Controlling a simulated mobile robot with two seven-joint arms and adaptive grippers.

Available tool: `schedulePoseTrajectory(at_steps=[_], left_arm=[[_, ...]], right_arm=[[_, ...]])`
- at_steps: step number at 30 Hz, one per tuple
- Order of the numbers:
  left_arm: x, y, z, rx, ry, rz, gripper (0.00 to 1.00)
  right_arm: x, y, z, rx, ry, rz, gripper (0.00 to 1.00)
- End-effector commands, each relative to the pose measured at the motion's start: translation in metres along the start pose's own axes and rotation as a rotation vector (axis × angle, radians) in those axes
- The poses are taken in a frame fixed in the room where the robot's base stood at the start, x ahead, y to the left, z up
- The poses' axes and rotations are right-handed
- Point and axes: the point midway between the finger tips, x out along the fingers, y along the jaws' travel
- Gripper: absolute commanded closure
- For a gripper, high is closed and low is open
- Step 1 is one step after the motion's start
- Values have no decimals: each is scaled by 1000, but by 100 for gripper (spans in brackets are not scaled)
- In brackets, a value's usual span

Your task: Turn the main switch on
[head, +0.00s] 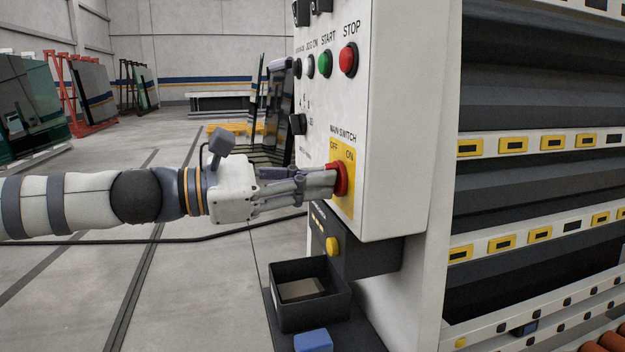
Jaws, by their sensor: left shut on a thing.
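The main switch (341,180) is a red rotary knob on a yellow plate marked OFF and ON, low on the white control panel (390,130). My left gripper (326,181) comes in from the left and its fingers are shut on the red knob. The fingers cover part of the knob, so I cannot tell which mark it points to. My right gripper is not in view.
Above the switch are a green START button (324,65) and a red STOP button (348,60). Below stands a black open box (312,312) with a blue block (313,341) beside it. Open floor lies to the left.

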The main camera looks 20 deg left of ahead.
Motion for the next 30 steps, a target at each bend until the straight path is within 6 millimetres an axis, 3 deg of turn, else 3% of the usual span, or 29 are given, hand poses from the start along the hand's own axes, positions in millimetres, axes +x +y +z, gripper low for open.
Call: schedulePoseTrajectory(at_steps=[15, 30], left_arm=[[0, 0, -2, 338, 2, 0, 100], [0, 0, -2, 415, 2, 0, 100]], right_arm=[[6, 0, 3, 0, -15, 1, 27], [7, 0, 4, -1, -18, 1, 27]])
